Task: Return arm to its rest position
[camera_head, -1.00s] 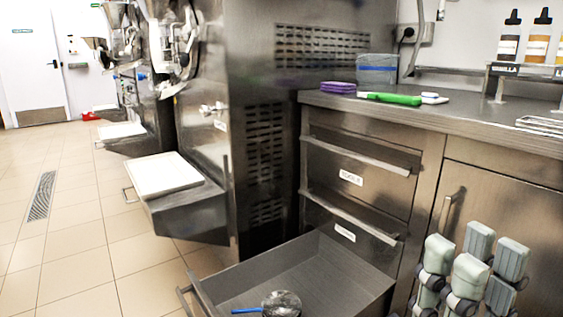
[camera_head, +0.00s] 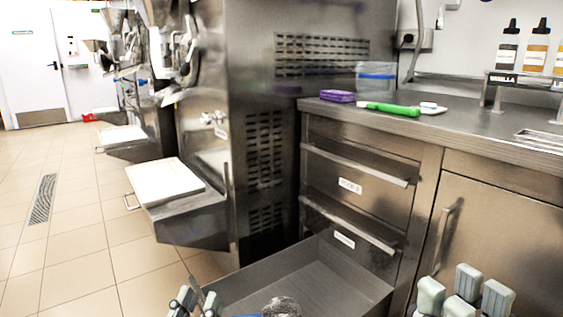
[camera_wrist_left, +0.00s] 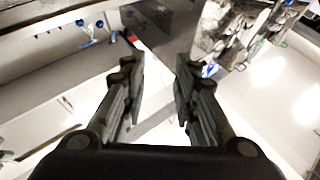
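My left gripper (camera_head: 192,300) is at the bottom edge of the head view, in front of the open drawer's left end. In the left wrist view my left gripper (camera_wrist_left: 160,80) has its two dark fingers apart with nothing between them. My right gripper (camera_head: 463,292) is at the bottom right of the head view, in front of the cabinet door. Only its pale grey-green finger parts show.
An open drawer (camera_head: 340,280) holds a round metallic item (camera_head: 282,307) with something blue beside it. Two shut drawers are above. The counter (camera_head: 460,125) carries a green-handled tool (camera_head: 390,109), purple pads (camera_head: 337,96) and a tub (camera_head: 376,78). Tiled floor (camera_head: 80,250) is clear at left.

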